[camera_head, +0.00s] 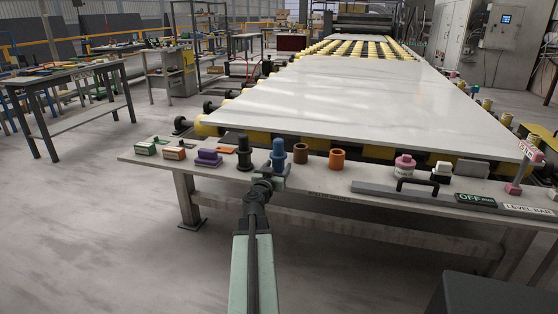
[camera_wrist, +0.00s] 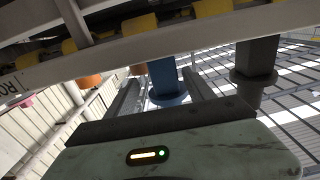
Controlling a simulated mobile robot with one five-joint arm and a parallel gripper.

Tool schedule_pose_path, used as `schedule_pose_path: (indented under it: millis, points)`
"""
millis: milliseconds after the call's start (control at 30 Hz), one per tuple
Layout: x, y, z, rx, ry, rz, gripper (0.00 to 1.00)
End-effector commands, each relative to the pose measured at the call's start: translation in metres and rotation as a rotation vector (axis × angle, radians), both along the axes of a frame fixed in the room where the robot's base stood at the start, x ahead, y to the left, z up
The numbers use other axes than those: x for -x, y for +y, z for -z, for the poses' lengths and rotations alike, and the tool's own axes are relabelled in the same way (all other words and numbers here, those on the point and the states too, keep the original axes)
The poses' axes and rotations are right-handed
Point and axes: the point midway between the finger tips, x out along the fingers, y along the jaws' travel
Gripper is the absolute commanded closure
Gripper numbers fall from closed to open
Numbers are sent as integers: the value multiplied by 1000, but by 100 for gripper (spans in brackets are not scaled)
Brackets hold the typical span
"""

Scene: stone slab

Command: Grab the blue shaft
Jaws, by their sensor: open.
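The blue shaft (camera_head: 279,152) stands upright on the front ledge of the slab table, on a wider blue base. My gripper (camera_head: 270,174) is at the ledge just in front of it and partly covers its lower part. In the wrist view the blue shaft (camera_wrist: 167,82) shows between my two spread fingers, with its wide base towards my palm. The fingers are open, with a gap on each side. I cannot tell how deep the shaft sits between them.
Purple blocks (camera_head: 208,158) lie farther left. The white slab (camera_head: 350,95) lies behind. A grey level bar (camera_head: 430,200) runs along the right.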

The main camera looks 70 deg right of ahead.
Motion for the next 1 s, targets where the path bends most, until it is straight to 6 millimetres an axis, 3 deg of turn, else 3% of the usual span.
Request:
schedule_pose_path:
  millis: [33, 167, 400, 633, 1000]
  points:
    - [-1, -13, 0, 0, 0, 1, 38]
    - [-4, -34, 0, 0, 0, -2, 38]
    - [-8, -34, 0, 0, 0, -9, 38]
    - [-8, -34, 0, 0, 0, -10, 100]
    - [-8, -34, -5, 0, 0, -9, 100]
